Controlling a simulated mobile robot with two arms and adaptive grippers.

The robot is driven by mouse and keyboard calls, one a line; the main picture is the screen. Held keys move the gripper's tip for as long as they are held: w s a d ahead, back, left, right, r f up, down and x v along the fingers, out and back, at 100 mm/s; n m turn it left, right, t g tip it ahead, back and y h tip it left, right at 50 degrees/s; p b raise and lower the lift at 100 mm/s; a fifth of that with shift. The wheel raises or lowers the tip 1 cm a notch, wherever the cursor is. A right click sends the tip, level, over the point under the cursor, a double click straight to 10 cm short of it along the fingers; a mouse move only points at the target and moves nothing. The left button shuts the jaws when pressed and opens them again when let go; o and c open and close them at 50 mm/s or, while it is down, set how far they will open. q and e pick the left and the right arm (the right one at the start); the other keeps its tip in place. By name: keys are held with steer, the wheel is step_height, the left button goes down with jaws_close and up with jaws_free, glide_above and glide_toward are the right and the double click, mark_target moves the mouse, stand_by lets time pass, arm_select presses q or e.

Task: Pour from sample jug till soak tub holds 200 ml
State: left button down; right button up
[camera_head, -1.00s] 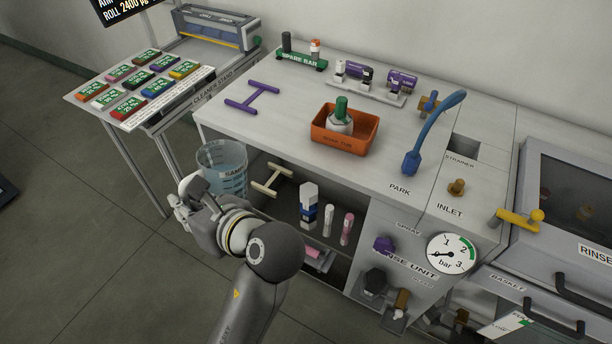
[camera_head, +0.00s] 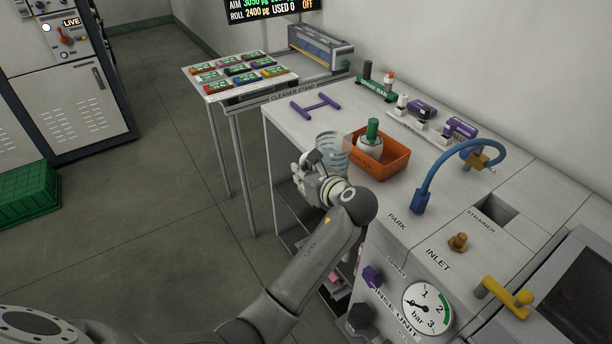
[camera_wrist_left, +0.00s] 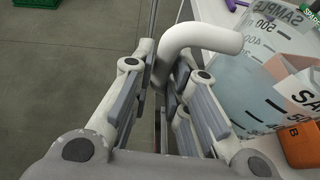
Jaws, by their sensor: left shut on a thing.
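The clear sample jug (camera_head: 333,152) has marked graduations and pale blue liquid inside. My left gripper (camera_head: 313,163) is shut on its white handle, and the jug is at the left side of the soak tub. In the left wrist view the fingers (camera_wrist_left: 165,80) are on either side of the handle of the sample jug (camera_wrist_left: 240,90). The orange soak tub (camera_head: 398,163) stands on the bench and holds a green-topped white item (camera_head: 371,138). A corner of the soak tub (camera_wrist_left: 302,146) shows at the right of the wrist view. The tub's liquid level is hidden. My right gripper is out of view.
A purple H-shaped piece (camera_head: 316,107) lies on the bench behind the jug. A blue hose (camera_head: 430,178) arches up right of the tub. A stand with coloured blocks (camera_head: 240,75) is at the back left.

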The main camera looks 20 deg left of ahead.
arm_select(q)
steer(key=w, duration=0.1)
steer(key=w+a+f, duration=0.1)
steer(key=shift+w, duration=0.3)
steer(key=shift+w+d+r, duration=0.15)
steer(key=shift+d+r, duration=0.05)
steer(key=shift+r, duration=0.25)
steer(key=shift+w+d+r+m+g+y+b, duration=0.15)
steer(key=shift+r+m+g+y+b, duration=0.2)
steer(key=shift+r+m, duration=0.2)
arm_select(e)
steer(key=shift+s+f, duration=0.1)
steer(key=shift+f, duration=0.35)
